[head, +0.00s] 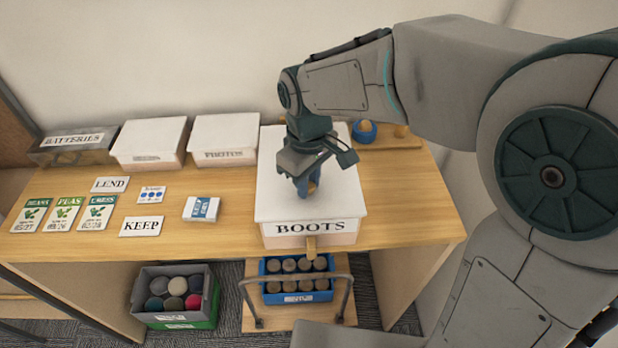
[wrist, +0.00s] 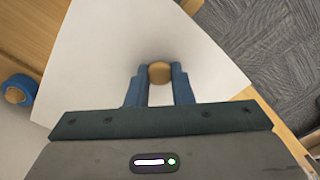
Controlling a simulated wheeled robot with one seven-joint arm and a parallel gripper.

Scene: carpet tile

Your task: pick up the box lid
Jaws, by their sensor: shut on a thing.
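The white box lid (head: 275,185) lies over the box labelled BOOTS (head: 290,240) on the table. It appears level; I cannot tell whether it still touches the box rim. My gripper (head: 308,188) is above the middle of the lid, with its blue fingers pointing down and shut on the lid's round wooden knob (wrist: 159,73). In the wrist view the white lid (wrist: 110,55) spreads around the knob, and a finger is on each side of it. The gripper and arm hide part of the lid's far side in the head view.
Other white boxes (head: 151,138) and the BATTERIES box (head: 75,147) stand along the wall at left. Cards and a small packet (head: 201,209) lie on the table. A blue tape roll (head: 364,131) is at right. Bins of cans (head: 297,280) and balls (head: 174,295) stand below.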

